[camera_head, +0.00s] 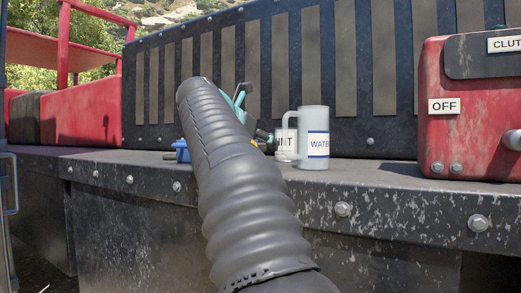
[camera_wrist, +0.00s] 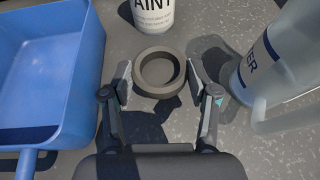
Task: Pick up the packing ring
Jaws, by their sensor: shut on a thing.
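The packing ring (camera_wrist: 160,92) is a dark grey, thick round ring with an open middle. In the wrist view it sits between the two fingers of my gripper (camera_wrist: 160,76), which are shut on its left and right sides. I cannot tell whether the ring touches the deck or is slightly raised; a dark shadow lies on the near side of it. In the head view my arm hides the ring and most of my gripper; only some teal and dark parts show behind the arm.
A white paint can (camera_wrist: 153,14) stands just beyond the ring. A clear water jug (camera_wrist: 268,68) with a handle is close on the right, and a blue tray (camera_wrist: 84,62) close on the left. A red control box (camera_head: 440,135) stands at the right of the deck (camera_head: 385,180), before a black slatted wall.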

